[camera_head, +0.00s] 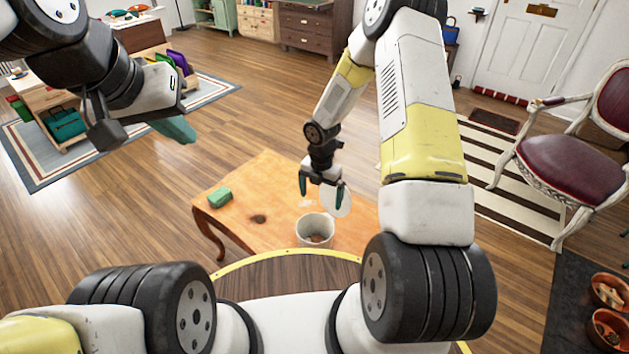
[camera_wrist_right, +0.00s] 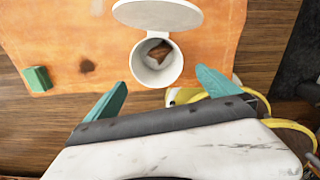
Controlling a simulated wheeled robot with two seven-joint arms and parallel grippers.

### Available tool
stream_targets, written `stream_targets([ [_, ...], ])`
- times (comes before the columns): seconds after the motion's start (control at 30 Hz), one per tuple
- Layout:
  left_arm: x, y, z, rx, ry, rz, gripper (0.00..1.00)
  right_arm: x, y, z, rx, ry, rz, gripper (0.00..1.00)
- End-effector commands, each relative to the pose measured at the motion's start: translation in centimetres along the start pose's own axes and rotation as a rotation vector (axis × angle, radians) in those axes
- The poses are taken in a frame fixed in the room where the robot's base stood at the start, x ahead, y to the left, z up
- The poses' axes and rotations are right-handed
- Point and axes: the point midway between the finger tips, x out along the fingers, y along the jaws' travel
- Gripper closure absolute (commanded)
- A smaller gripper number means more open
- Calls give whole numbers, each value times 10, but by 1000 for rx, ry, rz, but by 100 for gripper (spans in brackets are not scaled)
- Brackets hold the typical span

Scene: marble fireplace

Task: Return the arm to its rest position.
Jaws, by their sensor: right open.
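My right gripper (camera_head: 321,190) hangs over the small orange-brown wooden table (camera_head: 270,180), just behind and above a white container. It is open, with its two teal fingertips apart and nothing between them. In the right wrist view, the fingertips of this gripper (camera_wrist_right: 160,92) are spread below the white container (camera_wrist_right: 157,79). My left gripper (camera_head: 160,125) is raised at the upper left over the floor. One teal fingertip shows, and I cannot tell its opening.
The container (camera_head: 315,240) has a brown thing inside and a round white lid (camera_head: 336,200) raised behind it. A green block (camera_head: 219,197) lies on the table's left side, near a dark stain (camera_head: 258,219). A red-cushioned chair (camera_head: 568,180) stands at right. Wooden floor is clear beyond the table.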

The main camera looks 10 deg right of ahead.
Motion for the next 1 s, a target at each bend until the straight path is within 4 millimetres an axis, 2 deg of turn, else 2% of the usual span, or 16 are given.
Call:
stream_targets([
  [0.43,0,0,0,0,0,0,100,-5,0,0,2,0,-1,0],
  [0.57,0,0,0,0,0,0,100,-20,-2,4,52,-15,3,0],
  [0.67,0,0,0,0,0,0,100,-52,-6,10,162,-44,12,0],
  [0.8,0,0,0,0,0,0,100,-113,-18,15,405,-92,43,0],
  [1.0,0,0,0,0,0,0,100,-195,-39,7,771,-133,116,0],
])
